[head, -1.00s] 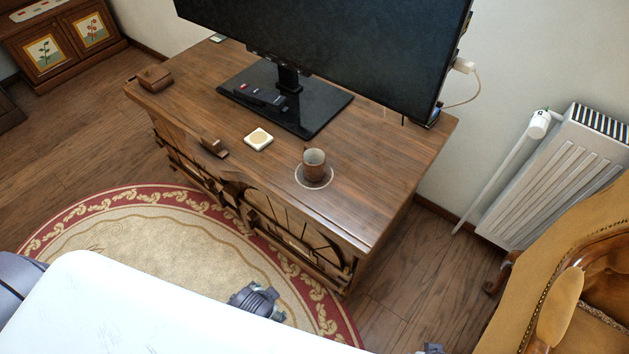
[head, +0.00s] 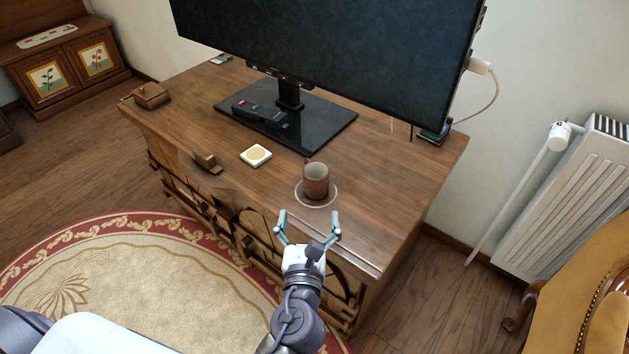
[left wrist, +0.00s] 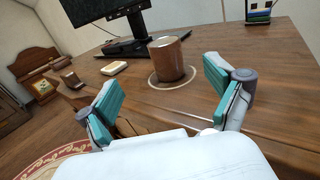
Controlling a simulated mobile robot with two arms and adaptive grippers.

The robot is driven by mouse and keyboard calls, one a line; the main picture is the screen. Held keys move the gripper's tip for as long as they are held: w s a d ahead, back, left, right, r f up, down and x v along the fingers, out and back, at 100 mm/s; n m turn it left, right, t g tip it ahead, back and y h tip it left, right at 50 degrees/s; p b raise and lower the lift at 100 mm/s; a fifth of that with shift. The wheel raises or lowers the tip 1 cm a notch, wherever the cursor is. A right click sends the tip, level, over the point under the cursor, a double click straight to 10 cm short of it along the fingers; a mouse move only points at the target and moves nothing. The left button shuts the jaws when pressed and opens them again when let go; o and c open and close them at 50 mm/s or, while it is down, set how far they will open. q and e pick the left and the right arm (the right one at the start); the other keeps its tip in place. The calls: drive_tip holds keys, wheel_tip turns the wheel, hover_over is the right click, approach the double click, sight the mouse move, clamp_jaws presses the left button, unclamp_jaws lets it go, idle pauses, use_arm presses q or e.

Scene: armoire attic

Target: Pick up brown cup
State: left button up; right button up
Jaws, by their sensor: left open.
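The brown cup (head: 316,181) stands upright on a round coaster with a pale rim (head: 329,201) near the front edge of the wooden cabinet top. My left gripper (head: 308,222) is open and empty, just in front of the cup, with its fingers pointing at it. In the left wrist view the cup (left wrist: 168,58) shows ahead, between and beyond the two teal finger pads (left wrist: 160,95), and is not touched. My right gripper is not in view.
A large monitor (head: 335,55) stands on a black base (head: 330,121) behind the cup. A pale square dish (head: 256,155), a small brown object (head: 207,162) and a brown box (head: 151,96) lie to the left. The top right of the cup is clear.

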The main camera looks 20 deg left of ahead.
sight(315, 182)
use_arm(q)
drive_tip(key=x, duration=0.8)
drive_tip(key=shift+w, duration=0.25)
drive_tip(key=x, duration=0.1)
drive_tip(key=b+x, duration=0.1)
drive_tip(key=x, duration=0.2)
drive_tip(key=shift+w+d, duration=0.15)
drive_tip(key=shift+d, duration=0.1)
drive_tip(key=shift+w+a, duration=0.1)
drive_tip(key=shift+w, duration=0.3)
drive_tip(key=c, duration=1.3)
drive_tip(key=shift+r, duration=0.1)
drive_tip(key=shift+c, duration=0.5)
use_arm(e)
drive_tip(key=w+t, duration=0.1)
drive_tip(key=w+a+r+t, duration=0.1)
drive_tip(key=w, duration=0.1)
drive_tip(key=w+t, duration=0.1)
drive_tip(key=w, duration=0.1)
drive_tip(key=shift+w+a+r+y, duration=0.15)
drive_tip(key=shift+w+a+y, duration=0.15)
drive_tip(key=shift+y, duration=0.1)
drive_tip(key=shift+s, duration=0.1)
